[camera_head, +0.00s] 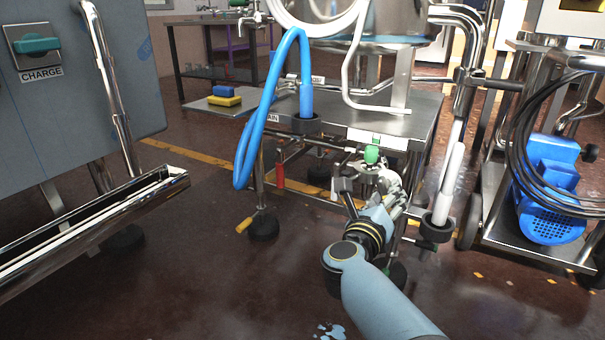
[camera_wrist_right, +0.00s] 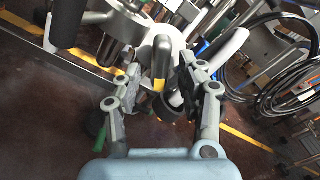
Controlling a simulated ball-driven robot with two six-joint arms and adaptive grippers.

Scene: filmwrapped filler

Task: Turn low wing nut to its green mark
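My right gripper (camera_head: 392,200) is at the front of the steel cart, low beside the pipework. In the right wrist view my right gripper (camera_wrist_right: 157,82) has its two fingers apart. A grey metal wing-like piece (camera_wrist_right: 161,55), which looks like the low wing nut, stands between the fingers, with a yellow patch at its near end. I see a gap on both sides of it and cannot tell any contact. In the head view the wing nut cannot be made out behind the gripper. I cannot identify its green mark. My left gripper is not in view.
A green knob (camera_head: 371,154) sits on the fitting just above the gripper. The steel cart (camera_head: 420,112) carries a blue hose (camera_head: 243,150). A blue pump (camera_head: 550,200) and black cables stand at right. A steel trough (camera_head: 90,230) is at left.

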